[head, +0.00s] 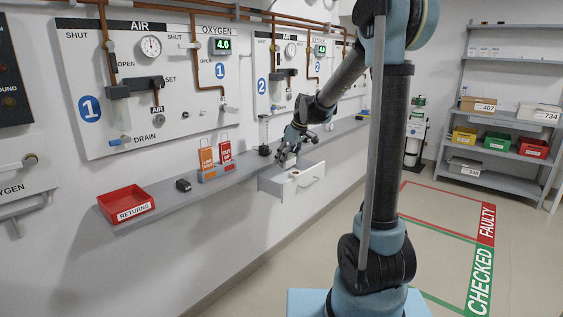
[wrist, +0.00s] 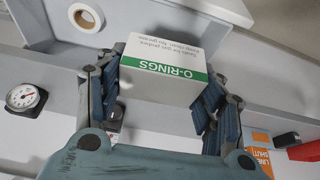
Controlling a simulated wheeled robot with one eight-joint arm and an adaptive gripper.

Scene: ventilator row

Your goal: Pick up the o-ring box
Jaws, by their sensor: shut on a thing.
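The o-ring box (wrist: 160,82) is white with a green band reading "O-RINGS". It sits between the blue fingers of my gripper (wrist: 163,88) in the wrist view, with fingers along both sides. In the head view my gripper (head: 291,148) is above the wall shelf, by an open drawer, and the box (head: 287,160) shows as a small pale shape below the fingers. My gripper is shut on the box. Whether the box touches the surface below cannot be told.
The open drawer (head: 306,189) holds a tape roll (wrist: 85,17). A dial gauge (wrist: 25,97) lies beside the gripper. On the shelf (head: 160,215) stand a red returns tray (head: 125,203), a black object (head: 183,185), an orange tag (head: 207,160) and a red tag (head: 225,154). Pipework panels rise behind.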

